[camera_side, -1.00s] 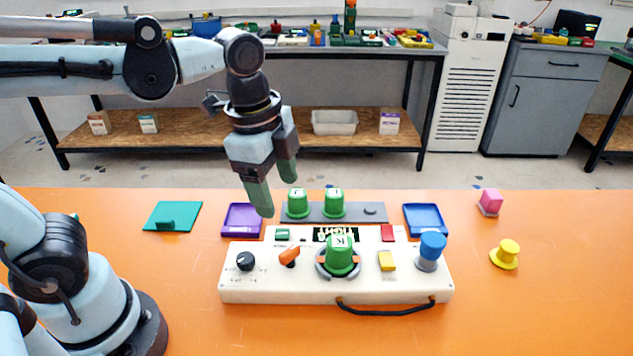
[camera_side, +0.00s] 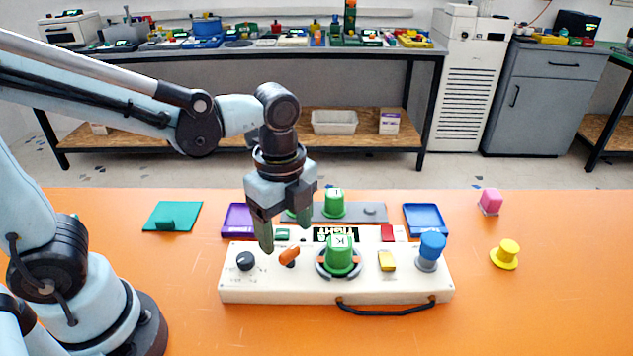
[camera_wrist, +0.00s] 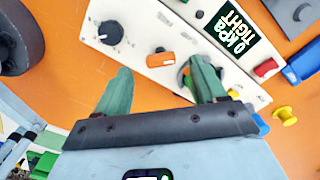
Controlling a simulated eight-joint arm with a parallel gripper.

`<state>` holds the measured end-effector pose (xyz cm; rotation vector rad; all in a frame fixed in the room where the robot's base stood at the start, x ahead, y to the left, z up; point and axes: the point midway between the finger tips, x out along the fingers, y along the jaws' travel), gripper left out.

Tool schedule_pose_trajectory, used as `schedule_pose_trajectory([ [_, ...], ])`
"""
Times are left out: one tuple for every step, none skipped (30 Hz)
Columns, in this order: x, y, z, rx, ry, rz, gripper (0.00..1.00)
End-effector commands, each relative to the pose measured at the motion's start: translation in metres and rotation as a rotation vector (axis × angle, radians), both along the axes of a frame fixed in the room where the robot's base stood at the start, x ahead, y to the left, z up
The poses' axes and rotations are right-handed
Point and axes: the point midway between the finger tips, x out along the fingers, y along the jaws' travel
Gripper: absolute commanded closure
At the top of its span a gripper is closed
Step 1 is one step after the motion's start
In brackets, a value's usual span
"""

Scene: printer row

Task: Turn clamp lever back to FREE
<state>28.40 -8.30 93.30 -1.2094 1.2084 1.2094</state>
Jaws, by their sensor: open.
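The clamp lever is taken to be the small orange lever (camera_side: 289,257) on the white panel box (camera_side: 300,291), between a black dial and a large green knob. It is tilted in the side view. In the wrist view the orange lever (camera_wrist: 160,60) lies just beyond and between the fingertips. A display (camera_wrist: 231,32) on the panel reads 0 kPa TIGHT. My gripper (camera_side: 285,236) is open and empty, pointing down above the panel near the lever. Its green fingers (camera_wrist: 160,75) are apart, and I see no contact with the lever.
The black dial (camera_side: 245,261) is left of the lever. The green knob marked K (camera_side: 339,257) stands close on the right. A yellow switch (camera_side: 386,261) and blue knob (camera_side: 431,249) are farther right. Green knobs stand on a grey plate (camera_side: 371,213) behind. The orange table's right side is mostly clear.

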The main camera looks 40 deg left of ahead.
Motion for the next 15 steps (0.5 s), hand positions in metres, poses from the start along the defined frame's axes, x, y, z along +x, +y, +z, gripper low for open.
schedule_pose_trajectory([
  [0.001,0.000,-0.007,0.000,0.000,0.000,0.30],
  [0.000,0.000,-0.011,0.000,0.000,0.000,0.30],
  [0.000,0.000,-0.015,0.000,0.000,0.001,0.30],
  [0.000,0.000,-0.018,0.000,0.000,0.001,0.30],
  [0.000,0.000,-0.022,0.000,0.000,0.001,0.30],
  [0.001,0.000,-0.025,0.000,-0.001,0.001,0.30],
  [0.001,0.000,-0.028,0.000,-0.001,0.001,0.30],
  [0.000,0.000,-0.030,0.000,-0.001,0.001,0.30],
  [0.000,0.000,-0.033,0.000,-0.001,0.001,0.30],
  [0.000,0.000,-0.035,0.000,-0.001,0.001,0.30],
  [0.000,0.000,-0.036,0.000,-0.001,0.001,0.30],
  [0.000,0.000,-0.038,0.000,-0.001,0.001,0.30],
  [0.000,0.000,-0.039,0.000,-0.001,0.001,0.30],
  [0.000,0.000,-0.039,0.000,-0.001,0.001,0.30],
  [0.000,0.000,-0.040,0.000,-0.001,0.001,0.30],
])
